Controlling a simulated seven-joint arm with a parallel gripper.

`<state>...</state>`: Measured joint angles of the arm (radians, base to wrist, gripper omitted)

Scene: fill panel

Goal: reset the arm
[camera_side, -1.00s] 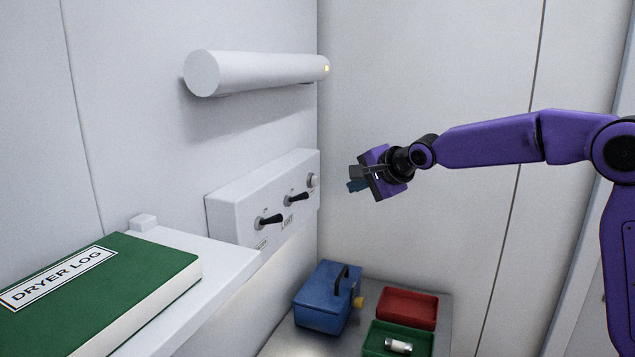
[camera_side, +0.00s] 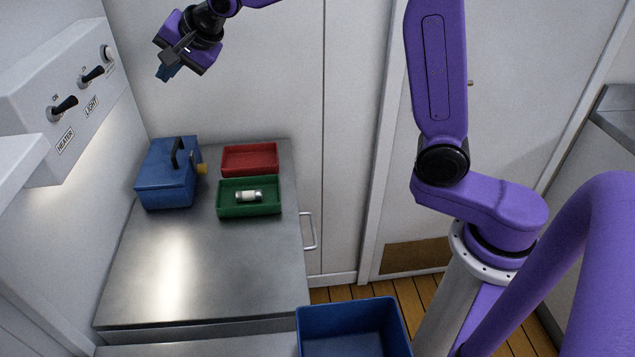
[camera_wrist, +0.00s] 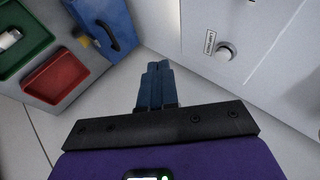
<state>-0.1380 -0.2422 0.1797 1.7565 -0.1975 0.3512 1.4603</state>
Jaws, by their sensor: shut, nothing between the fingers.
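My gripper (camera_side: 165,71) is at the upper left of the side view, in the air above the worktop and right of the switch panel. In the wrist view its blue fingers (camera_wrist: 155,85) are together with nothing between them. My purple arm comes in from the right, and part of it lies beyond the top edge of the side view. The gripper touches nothing that I can see.
The switch panel (camera_side: 30,85) with black levers and a round knob (camera_wrist: 225,51) is on the left wall. On the steel worktop (camera_side: 215,280) are a blue box (camera_side: 165,190), a red tray (camera_side: 250,146) and a green tray (camera_side: 226,210) holding a small cylinder (camera_side: 248,196). A blue bin (camera_side: 350,305) stands in front.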

